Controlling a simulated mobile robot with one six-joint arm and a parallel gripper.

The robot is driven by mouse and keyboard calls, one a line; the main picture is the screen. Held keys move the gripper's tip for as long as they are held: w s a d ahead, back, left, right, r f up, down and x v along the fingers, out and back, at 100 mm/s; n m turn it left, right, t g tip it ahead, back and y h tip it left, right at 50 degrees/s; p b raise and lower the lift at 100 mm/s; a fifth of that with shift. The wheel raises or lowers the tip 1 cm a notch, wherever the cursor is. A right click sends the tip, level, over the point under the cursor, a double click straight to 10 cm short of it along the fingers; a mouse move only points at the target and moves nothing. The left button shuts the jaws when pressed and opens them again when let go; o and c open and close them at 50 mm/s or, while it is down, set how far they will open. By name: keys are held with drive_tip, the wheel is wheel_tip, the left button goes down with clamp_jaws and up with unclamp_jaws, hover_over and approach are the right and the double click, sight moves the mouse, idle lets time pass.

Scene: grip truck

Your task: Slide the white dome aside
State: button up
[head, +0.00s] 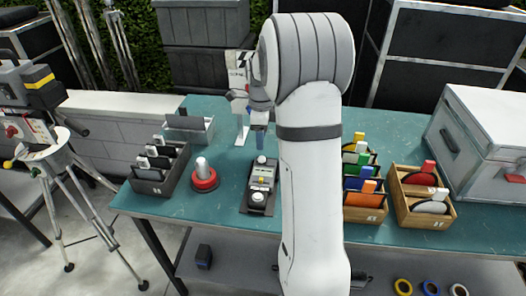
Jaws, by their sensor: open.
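A dark, box-shaped device (259,182) lies on the teal table, left of my arm. A small white dome (261,160) sits at its far end, and a second pale round part shows near its front end. My gripper (259,142) points down just above and behind the white dome, partly hidden by my arm. It is open, and I see nothing held in it. Whether its fingers touch the dome cannot be told from this view.
Left of the device stand a red round base with a pale top (204,176) and a dark slotted box (160,171). Wooden boxes (424,207) with coloured tabs stand to the right, before a large white case (480,135). Bare table lies between the red base and the device.

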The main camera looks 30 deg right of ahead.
sight(262, 157)
drive_tip(key=shift+w+d+f, duration=0.2)
drive_tip(key=shift+f, duration=0.55)
wheel_tip(262, 157, down, 7)
drive_tip(key=shift+r, duration=0.1)
drive_tip(key=shift+c, duration=0.3)
clamp_jaws()
